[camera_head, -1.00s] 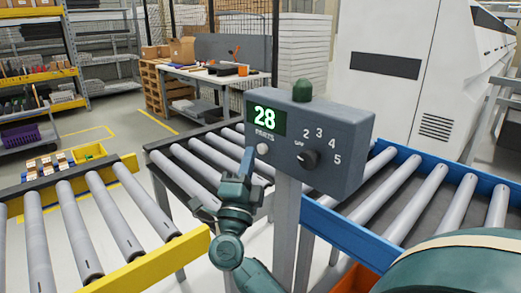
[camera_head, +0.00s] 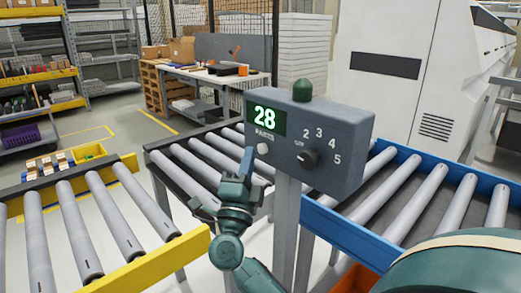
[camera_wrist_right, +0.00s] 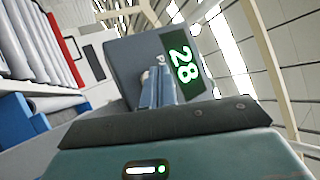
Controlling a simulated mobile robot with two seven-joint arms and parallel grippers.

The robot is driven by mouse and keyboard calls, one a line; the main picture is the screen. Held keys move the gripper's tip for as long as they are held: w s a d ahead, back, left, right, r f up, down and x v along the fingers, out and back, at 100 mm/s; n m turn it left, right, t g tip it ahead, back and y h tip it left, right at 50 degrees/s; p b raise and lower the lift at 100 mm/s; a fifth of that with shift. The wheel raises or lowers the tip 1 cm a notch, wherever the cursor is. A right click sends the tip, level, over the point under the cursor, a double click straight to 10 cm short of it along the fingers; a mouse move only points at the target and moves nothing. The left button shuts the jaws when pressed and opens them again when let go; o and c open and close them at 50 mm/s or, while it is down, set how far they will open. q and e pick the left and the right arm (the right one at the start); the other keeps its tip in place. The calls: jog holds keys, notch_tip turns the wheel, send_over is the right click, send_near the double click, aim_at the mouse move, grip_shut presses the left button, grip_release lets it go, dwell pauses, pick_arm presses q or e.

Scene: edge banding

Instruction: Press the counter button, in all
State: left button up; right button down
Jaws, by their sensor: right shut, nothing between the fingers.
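The grey counter box (camera_head: 335,140) stands on a post, and its green display (camera_head: 266,116) reads 28 above the word PARTS. The round white counter button (camera_head: 263,148) is just below that word. My right gripper (camera_head: 248,155) is shut and empty, with its fingertips just left of the button in the head view. Whether they touch it I cannot tell. In the right wrist view, the shut fingers (camera_wrist_right: 158,88) point at the box face, and the display (camera_wrist_right: 184,60) shows sideways. The button is mostly hidden behind the fingers there. My left gripper is not in view.
A black rotary knob (camera_head: 308,158) with numbers up to 5 is on the box's right half. A green dome (camera_head: 302,90) tops the box. A yellow-railed roller conveyor (camera_head: 100,225) lies left, a blue-railed one (camera_head: 420,200) right.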

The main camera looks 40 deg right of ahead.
jog(key=shift+d, duration=0.15)
dwell(0.4)
jog(key=shift+d, duration=0.3)
jog(key=shift+d+p, duration=0.4)
jog(key=shift+d, duration=0.1)
dwell(0.6)
jog(key=shift+a, duration=0.15)
dwell(0.3)
jog(key=shift+a, duration=0.75)
jog(key=shift+s+a, duration=0.15)
jog(key=shift+a, duration=1.1)
jog(key=shift+s+a, duration=0.1)
jog(key=shift+a, duration=1.15)
